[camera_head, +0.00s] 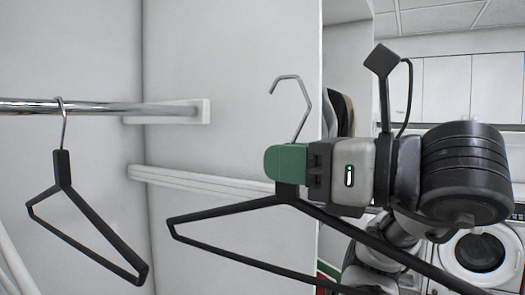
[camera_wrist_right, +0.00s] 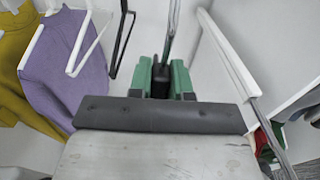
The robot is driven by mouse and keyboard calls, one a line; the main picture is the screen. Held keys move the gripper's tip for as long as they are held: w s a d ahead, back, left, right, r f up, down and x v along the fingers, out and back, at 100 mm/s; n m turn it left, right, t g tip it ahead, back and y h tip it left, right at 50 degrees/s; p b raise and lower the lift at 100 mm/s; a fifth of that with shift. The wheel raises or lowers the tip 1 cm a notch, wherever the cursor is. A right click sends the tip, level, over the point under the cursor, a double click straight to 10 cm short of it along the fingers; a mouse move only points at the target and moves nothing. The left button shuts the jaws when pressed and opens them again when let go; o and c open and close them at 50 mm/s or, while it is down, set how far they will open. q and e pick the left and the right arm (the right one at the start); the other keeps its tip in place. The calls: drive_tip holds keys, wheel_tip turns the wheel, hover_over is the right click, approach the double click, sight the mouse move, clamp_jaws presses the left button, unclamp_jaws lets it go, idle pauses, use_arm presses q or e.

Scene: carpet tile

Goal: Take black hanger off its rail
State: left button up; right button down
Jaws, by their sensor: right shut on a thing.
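My right gripper (camera_head: 286,163) has green fingertips and is shut on the neck of a black hanger (camera_head: 226,209). The hanger's bare metal hook (camera_head: 306,100) points up above the fingers and touches nothing in the head view. It is right of the visible end of the metal rail (camera_head: 95,107). In the right wrist view the black neck (camera_wrist_right: 160,78) sits between the green fingers. A second black hanger (camera_head: 62,170) hangs by its hook from the rail at the left. My left gripper is not in view.
A white bracket (camera_head: 203,111) ends the rail at the wall. A white ledge (camera_head: 200,178) runs below it. The right wrist view shows a purple garment (camera_wrist_right: 68,62) and a yellow garment (camera_wrist_right: 18,55) at the left. A washing machine (camera_head: 485,255) stands at the far right.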

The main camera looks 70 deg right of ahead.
drive_tip(key=s, duration=0.5)
drive_tip(key=s+a+p, duration=0.1)
drive_tip(key=s, duration=0.4)
drive_tip(key=s+p, duration=0.1)
drive_tip(key=s, duration=0.5)
drive_tip(key=shift+a+f, duration=0.35)
drive_tip(key=shift+f, duration=0.05)
drive_tip(key=shift+s+a+f, duration=0.1)
drive_tip(key=shift+s+a, duration=0.05)
drive_tip(key=shift+s, duration=1.1)
